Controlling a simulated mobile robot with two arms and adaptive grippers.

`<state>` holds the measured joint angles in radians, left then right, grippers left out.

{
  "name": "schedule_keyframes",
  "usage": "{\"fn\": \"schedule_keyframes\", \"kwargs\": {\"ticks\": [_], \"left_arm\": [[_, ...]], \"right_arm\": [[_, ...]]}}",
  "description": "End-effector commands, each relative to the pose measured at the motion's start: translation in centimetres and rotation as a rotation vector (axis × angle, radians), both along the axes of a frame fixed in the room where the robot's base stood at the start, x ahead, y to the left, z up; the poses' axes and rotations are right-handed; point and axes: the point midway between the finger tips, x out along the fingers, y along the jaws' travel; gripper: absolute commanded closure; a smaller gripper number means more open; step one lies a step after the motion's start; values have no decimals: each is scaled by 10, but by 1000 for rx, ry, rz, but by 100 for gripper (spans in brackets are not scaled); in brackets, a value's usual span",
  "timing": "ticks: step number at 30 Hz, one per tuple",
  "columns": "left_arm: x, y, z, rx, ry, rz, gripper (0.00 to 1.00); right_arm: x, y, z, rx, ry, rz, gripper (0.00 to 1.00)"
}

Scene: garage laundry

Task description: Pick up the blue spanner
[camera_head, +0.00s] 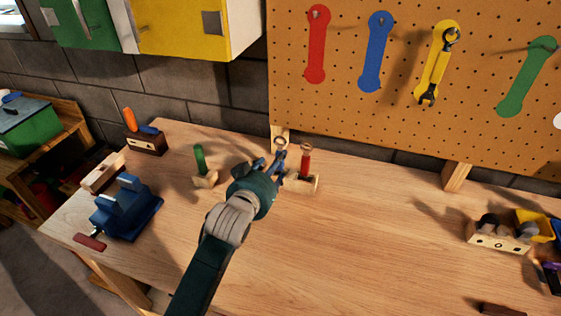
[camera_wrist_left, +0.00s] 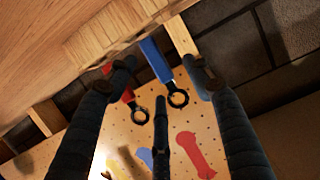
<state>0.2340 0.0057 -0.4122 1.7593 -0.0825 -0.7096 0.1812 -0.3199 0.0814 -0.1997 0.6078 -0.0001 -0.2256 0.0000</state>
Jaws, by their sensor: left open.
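The blue spanner (camera_head: 279,157) stands upright on the workbench with its ring end up, its lower part hidden by my left gripper (camera_head: 271,172). In the left wrist view the blue spanner (camera_wrist_left: 157,62) lies between the spread fingers of the left gripper (camera_wrist_left: 163,72), its dark ring near the middle finger. The fingers are open, and I cannot tell whether any touches it. A red spanner (camera_head: 305,163) stands just right of it in a wooden holder; it also shows in the left wrist view (camera_wrist_left: 127,94), partly behind one finger. My right gripper is out of view.
The pegboard (camera_head: 400,125) behind has red, blue, yellow and green spanner shapes; a spanner (camera_head: 434,68) hangs on the yellow one. A green-handled tool (camera_head: 200,160) and blue vise (camera_head: 128,207) are left. A wooden block (camera_head: 497,240) is right. The bench's centre-right is clear.

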Motion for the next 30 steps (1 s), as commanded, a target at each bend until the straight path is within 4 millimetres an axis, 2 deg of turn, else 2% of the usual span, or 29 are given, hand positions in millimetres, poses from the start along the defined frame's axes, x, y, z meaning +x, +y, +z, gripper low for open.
{"fn": "schedule_keyframes", "kwargs": {"ticks": [5, 9, 12, 18, 26, 30], "left_arm": [[9, -4, -1, -1, 1, 0, 49], [23, -14, -2, -1, 3, 0, 49], [35, -20, -6, -1, 2, -1, 49], [49, -24, -13, 0, 1, 0, 49], [50, -24, -14, -1, 0, 0, 49], [50, -24, -14, -1, 1, 0, 77]], "right_arm": [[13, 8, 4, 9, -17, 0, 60], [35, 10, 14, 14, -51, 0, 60], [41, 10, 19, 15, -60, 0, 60], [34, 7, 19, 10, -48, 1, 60], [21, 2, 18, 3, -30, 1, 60], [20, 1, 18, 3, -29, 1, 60]]}}
